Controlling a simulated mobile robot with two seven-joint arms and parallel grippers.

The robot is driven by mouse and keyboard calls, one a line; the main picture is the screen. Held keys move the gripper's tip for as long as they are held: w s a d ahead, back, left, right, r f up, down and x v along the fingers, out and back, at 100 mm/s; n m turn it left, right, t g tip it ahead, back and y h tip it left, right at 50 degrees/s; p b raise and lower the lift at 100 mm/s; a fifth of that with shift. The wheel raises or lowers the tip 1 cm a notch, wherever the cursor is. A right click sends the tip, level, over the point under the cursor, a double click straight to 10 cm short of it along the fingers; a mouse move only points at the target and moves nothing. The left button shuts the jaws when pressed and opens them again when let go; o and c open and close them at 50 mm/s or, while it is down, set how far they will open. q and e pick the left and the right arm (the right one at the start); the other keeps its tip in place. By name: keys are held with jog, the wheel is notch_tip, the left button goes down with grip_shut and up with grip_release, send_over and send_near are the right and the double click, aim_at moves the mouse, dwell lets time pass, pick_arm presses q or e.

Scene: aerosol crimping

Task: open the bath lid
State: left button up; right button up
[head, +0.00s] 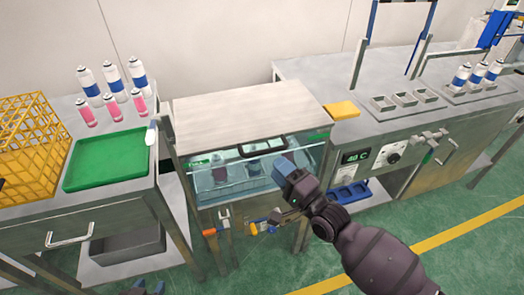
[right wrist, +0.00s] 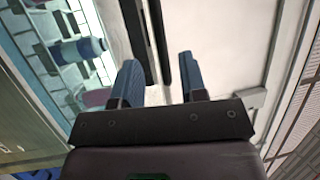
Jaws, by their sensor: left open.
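The bath (head: 215,190) is a glass-fronted tank in the middle of the head view, with cans visible inside. Its pale flat lid (head: 245,110) lies over the top, with a black handle (head: 263,146) at the front edge. My right gripper (head: 287,172) is just in front of and below the handle. In the right wrist view its blue fingers (right wrist: 160,82) are apart with nothing held, and the dark handle (right wrist: 150,35) shows beyond them; whether it reaches between them is unclear.
A green tray (head: 108,160), a yellow crate (head: 32,150) and several cans stand on the left bench. A yellow block (head: 341,110) and a metal can rack (head: 405,100) are on the right bench. A temperature display (head: 355,156) reads 40 C.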

aim_at(262, 150)
jog(key=x, duration=0.7)
jog(key=shift+w, duration=0.1)
grip_shut()
